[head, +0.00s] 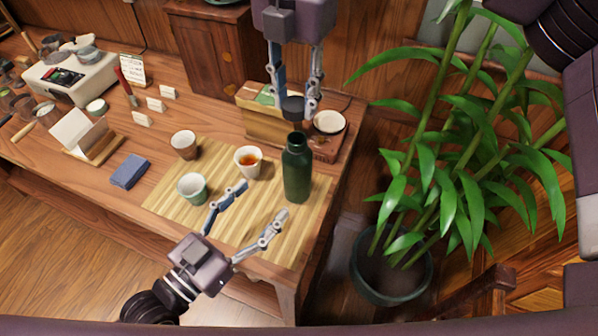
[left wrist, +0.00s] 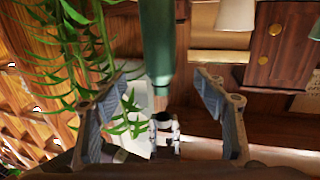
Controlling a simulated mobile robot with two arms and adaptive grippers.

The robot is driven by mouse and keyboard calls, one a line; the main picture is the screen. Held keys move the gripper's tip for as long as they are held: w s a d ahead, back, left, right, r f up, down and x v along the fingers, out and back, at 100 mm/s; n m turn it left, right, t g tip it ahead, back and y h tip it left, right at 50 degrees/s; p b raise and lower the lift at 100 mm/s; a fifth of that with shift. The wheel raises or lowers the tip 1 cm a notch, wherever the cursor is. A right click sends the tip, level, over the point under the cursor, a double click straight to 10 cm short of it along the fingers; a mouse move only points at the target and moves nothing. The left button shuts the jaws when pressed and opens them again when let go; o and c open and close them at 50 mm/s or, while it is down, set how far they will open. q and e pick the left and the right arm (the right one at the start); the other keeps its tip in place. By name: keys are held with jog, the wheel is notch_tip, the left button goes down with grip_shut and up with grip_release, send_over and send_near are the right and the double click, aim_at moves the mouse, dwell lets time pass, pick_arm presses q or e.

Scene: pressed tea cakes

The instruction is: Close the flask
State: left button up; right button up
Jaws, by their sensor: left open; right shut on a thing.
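The dark green flask (head: 297,172) stands upright on the bamboo mat (head: 225,222), its mouth open at the top. My right gripper (head: 293,98) is shut on the black lid (head: 292,108) and holds it just above and slightly left of the flask's mouth. My left gripper (head: 263,200) is open and empty, low over the mat, its fingers pointing towards the flask but apart from it. In the left wrist view, the flask (left wrist: 157,45) shows upside down between and beyond the two open fingers (left wrist: 160,105).
A cup of amber tea (head: 248,162), a green cup (head: 192,188) and a brownish cup (head: 184,144) stand left of the flask. A wooden stand with a white dish (head: 329,122) is behind it. A blue cloth (head: 129,171) lies at left. A potted plant (head: 392,275) stands right of the table.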

aim_at(288, 173)
jog(key=shift+w+d+f, duration=0.1)
jog(key=shift+w+d, duration=0.05)
jog(key=shift+w, duration=0.1)
pick_arm(q)
jog(key=x, duration=1.2)
jog(key=shift+w+d, duration=0.1)
jog(key=shift+d, duration=0.1)
jog(key=shift+c, duration=0.3)
grip_shut()
pick_arm(e)
jog(key=shift+f, duration=2.5)
jog(key=shift+f, duration=0.85)
jog(key=shift+f, duration=0.6)
